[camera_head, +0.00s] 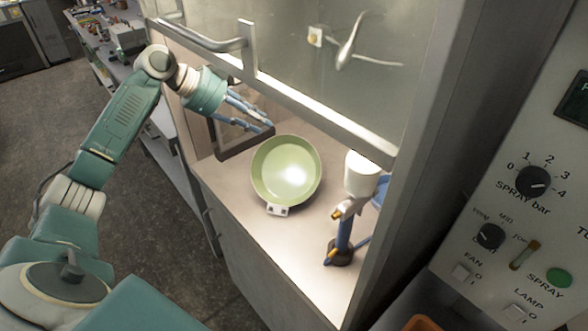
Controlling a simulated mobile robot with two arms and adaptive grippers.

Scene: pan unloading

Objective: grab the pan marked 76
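A round light green pan (286,168) sits on the pale floor of the lit booth. A small white tag (277,210) is at its near rim. The marks on the tag are too small to read. My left gripper (262,121), with blue fingers, reaches in from the left under the raised glass front. Its fingertips are just beyond the upper left of the pan, apart from it in the picture. The fingers are seen from the side, so their opening is unclear. They hold no visible thing. My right gripper is not in view.
A spray gun with a white cup (361,176) stands on a blue post right of the pan. A dark-edged frame (245,142) lies under my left fingers. The glass front (300,105) with its metal handle (215,43) hangs above. A control panel (520,215) is at the right.

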